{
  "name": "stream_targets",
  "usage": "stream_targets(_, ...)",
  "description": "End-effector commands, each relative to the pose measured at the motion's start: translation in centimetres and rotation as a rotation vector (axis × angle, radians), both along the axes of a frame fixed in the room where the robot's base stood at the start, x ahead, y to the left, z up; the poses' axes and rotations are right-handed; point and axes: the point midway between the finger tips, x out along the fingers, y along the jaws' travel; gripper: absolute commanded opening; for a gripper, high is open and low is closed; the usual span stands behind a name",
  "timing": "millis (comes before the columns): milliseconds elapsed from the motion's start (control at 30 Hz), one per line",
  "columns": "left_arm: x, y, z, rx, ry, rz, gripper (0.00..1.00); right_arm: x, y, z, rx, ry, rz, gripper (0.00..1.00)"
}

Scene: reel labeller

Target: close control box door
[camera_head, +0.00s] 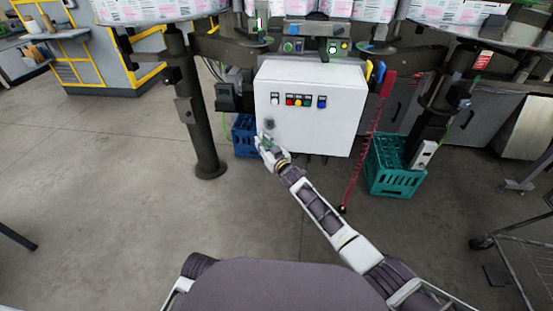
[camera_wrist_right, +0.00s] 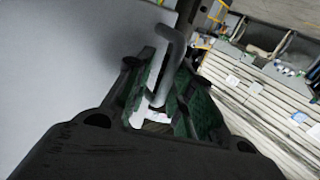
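The white control box (camera_head: 310,73) hangs under the machine's frame in the head view. Its door (camera_head: 325,125) faces me and carries a row of coloured buttons and a dark round spot. The door looks flush or nearly so; I cannot tell if a small gap remains. My right gripper (camera_head: 265,144) is at the door's lower left. In the wrist view, the right gripper's green-padded fingers (camera_wrist_right: 168,98) are drawn in around a grey bar handle (camera_wrist_right: 172,45) beside the pale door surface (camera_wrist_right: 65,60). My left gripper is not in view.
A blue crate (camera_head: 243,137) stands on the floor behind the box's left side, and a green crate (camera_head: 393,178) stands to its right. A dark post (camera_head: 202,120) rises on the left. A red coiled cord (camera_head: 367,150) hangs at the right. The floor in front is clear.

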Motion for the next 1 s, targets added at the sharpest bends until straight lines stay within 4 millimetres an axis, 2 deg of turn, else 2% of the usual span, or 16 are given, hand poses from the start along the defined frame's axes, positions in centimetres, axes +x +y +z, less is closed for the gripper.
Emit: stream_targets(1000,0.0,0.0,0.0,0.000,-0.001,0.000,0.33,-5.9,-4.5,-0.1,-0.003,0.001,-0.002,0.19)
